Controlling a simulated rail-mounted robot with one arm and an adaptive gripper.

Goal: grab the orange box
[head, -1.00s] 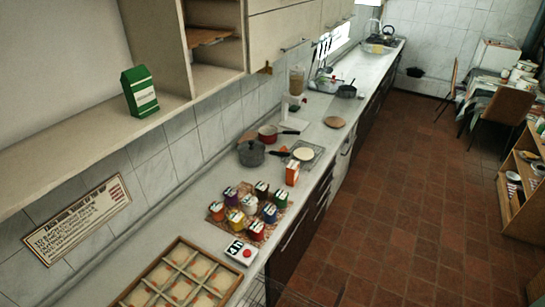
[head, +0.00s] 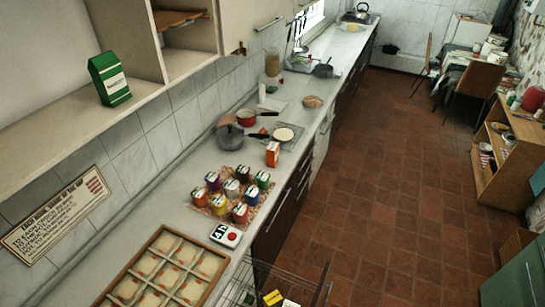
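The orange box (head: 272,154) stands upright near the front edge of the worktop (head: 185,205) in the head view. It is small, with a pale top part. It stands beyond the several coloured jars (head: 241,212) and just in front of a dark pan or hob plate holding a pale round thing (head: 285,134). My gripper is not in view.
A wooden tray (head: 216,258) and a timer-like device (head: 226,235) lie nearer. A wire rack (head: 285,282) juts out below. The tiled floor (head: 370,200) is clear.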

